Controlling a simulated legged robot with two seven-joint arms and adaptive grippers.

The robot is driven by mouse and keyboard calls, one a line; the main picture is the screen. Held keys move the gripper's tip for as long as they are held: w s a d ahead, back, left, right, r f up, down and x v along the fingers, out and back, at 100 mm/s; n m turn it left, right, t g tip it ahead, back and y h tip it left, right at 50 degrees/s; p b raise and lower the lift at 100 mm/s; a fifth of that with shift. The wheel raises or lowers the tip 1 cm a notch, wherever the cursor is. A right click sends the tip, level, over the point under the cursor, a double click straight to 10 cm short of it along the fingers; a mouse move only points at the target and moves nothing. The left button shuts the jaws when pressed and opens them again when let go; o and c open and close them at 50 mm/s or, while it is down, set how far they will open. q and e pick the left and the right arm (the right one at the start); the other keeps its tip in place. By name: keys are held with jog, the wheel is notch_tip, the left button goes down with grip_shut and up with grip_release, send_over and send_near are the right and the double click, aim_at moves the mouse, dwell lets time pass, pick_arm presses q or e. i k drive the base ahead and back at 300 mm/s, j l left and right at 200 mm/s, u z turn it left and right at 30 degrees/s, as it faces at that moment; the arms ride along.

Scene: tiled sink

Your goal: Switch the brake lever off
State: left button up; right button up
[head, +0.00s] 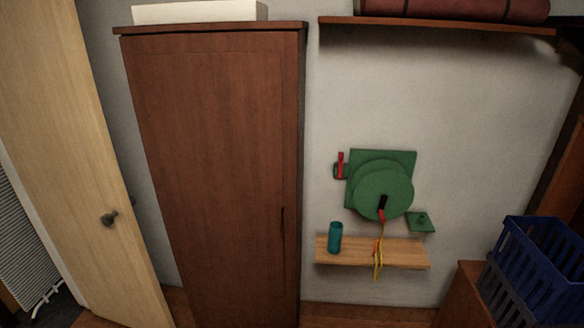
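A green wall-mounted device (385,185) with a large round disc is fixed to the pale wall right of the wardrobe. A short red lever (341,163) points up at its left side, on a small green mount; it looks like the brake lever. A black and red handle (382,207) sits low on the disc, with a yellow cord (378,262) hanging below it. A small green plate with a knob (421,222) is at the device's lower right. Neither of my grippers is in view.
A wooden shelf (405,252) below the device bears a teal cylinder (335,237). A tall brown wardrobe (215,170) and a light door (75,130) stand at left. A blue crate (545,265) is on a brown cabinet (462,300) at lower right. A high shelf (430,25) holds a dark red roll.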

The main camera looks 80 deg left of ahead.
aim_at(341, 155)
jog(key=u, duration=2.15)
